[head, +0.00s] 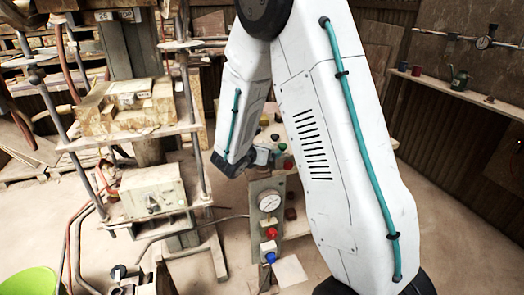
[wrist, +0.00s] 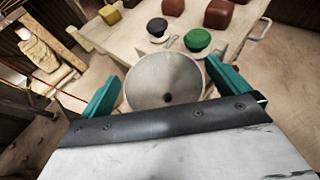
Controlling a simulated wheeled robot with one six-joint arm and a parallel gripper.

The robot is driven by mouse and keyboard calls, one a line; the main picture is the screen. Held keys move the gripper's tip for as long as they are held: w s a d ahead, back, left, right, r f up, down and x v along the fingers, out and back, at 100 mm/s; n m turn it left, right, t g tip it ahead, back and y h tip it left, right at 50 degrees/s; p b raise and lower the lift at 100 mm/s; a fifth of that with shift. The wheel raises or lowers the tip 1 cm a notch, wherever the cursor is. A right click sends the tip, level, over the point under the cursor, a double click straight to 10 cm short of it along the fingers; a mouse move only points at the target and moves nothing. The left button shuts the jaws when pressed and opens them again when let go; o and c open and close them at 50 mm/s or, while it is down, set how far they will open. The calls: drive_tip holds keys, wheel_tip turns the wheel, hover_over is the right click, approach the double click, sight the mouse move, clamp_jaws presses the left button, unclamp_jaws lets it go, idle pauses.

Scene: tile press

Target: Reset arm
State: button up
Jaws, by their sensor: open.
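My gripper (wrist: 162,68) is open, with its two teal fingers spread apart in the wrist view. A round grey dial (wrist: 165,82) shows between and beyond the fingers; I cannot tell how far away it is. In the head view my white arm rises at the right and bends down to the control stand (head: 263,186), with the wrist at the stand's top. The fingertips cannot be made out there. The stand has a round pressure gauge (head: 269,201), a red button (head: 271,233) and a blue button (head: 270,257).
The press (head: 130,130) with metal columns stands at left. A lime-green bucket (head: 28,282) is at lower left. A wall shelf (head: 455,92) is at right.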

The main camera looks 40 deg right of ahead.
drive_tip(key=v, duration=0.7)
drive_tip(key=s+r+m+g+y, duration=0.1)
drive_tip(key=s+r+m+g, duration=0.1)
drive_tip(key=s+m+g, duration=0.4)
drive_tip(key=s+r+m+g+y, duration=0.1)
drive_tip(key=s+r+m+g, duration=0.1)
drive_tip(key=s+m, duration=0.75)
drive_tip(key=s+a+r+m+t+y, duration=0.1)
drive_tip(key=s+a+r+m+y, duration=0.3)
drive_tip(key=s, duration=0.4)
drive_tip(key=s+a+r+m+t+y, duration=0.2)
drive_tip(key=s+a+r+m+y, duration=0.2)
drive_tip(key=s+a, duration=0.4)
drive_tip(key=shift+a+r+y, duration=0.35)
drive_tip(key=shift+r+y, duration=0.5)
drive_tip(key=shift+y, duration=0.05)
